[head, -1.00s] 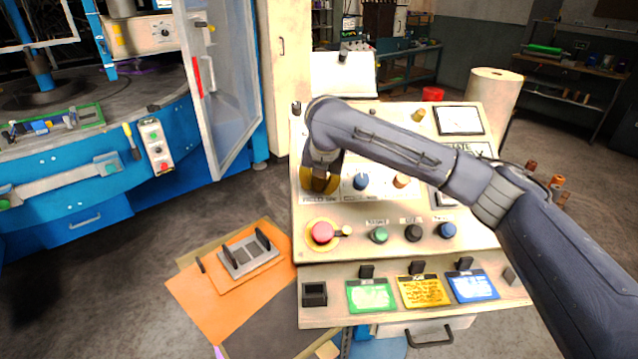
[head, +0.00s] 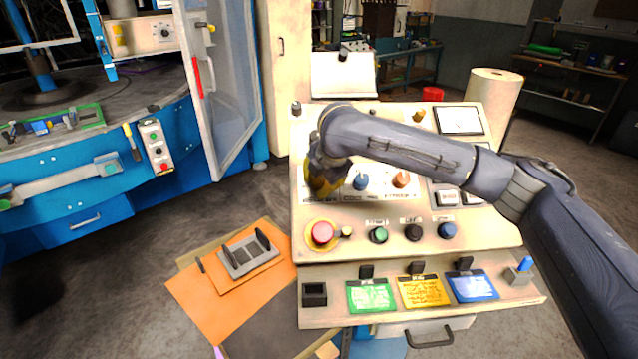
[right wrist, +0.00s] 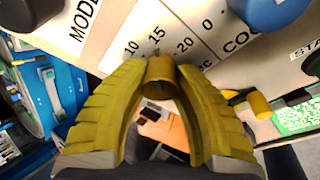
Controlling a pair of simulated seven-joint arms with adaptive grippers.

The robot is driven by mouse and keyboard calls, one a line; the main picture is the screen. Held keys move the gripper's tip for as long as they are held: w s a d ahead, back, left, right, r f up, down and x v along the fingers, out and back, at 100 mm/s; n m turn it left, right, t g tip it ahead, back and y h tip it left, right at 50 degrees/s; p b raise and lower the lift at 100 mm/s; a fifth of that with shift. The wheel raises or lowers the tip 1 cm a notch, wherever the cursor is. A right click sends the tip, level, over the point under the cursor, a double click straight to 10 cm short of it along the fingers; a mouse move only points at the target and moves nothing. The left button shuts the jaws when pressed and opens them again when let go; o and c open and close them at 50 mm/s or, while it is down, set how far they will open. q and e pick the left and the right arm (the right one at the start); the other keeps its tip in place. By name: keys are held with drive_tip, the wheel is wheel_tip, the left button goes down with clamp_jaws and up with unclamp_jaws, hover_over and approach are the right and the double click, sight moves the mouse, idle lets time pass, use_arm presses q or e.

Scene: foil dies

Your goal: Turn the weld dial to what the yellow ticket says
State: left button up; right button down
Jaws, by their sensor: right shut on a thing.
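My right gripper (head: 322,180) is at the leftmost dial of the cream console panel, with its yellow fingers pointing at the panel. In the right wrist view the fingers (right wrist: 160,66) are shut around a brass-coloured knob, the weld dial (right wrist: 159,80). Scale marks 10, 15 and 20 show beyond it; its pointer and most of its label are hidden. The yellow ticket (head: 424,292) stands on the console's front ledge between a green ticket (head: 371,296) and a blue ticket (head: 472,286). Its writing is too small to read. My left gripper is out of view.
A blue dial (head: 361,182) and an orange dial (head: 401,180) sit right of my gripper. Below are a red mushroom button (head: 322,233) and green, black and blue buttons. An orange board (head: 215,290) lies left of the console. An open cabinet door (head: 215,100) stands further left.

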drive_tip(key=shift+s+a+f+m, duration=0.1)
drive_tip(key=shift+s+f+m, duration=0.05)
drive_tip(key=shift+m, duration=0.25)
drive_tip(key=c, duration=0.9)
unclamp_jaws()
drive_tip(key=shift+c, duration=0.2)
drive_tip(key=shift+r, duration=0.2)
drive_tip(key=shift+r, duration=0.25)
drive_tip(key=v, duration=1.1)
drive_tip(key=shift+s, duration=0.2)
drive_tip(key=shift+w, duration=0.1)
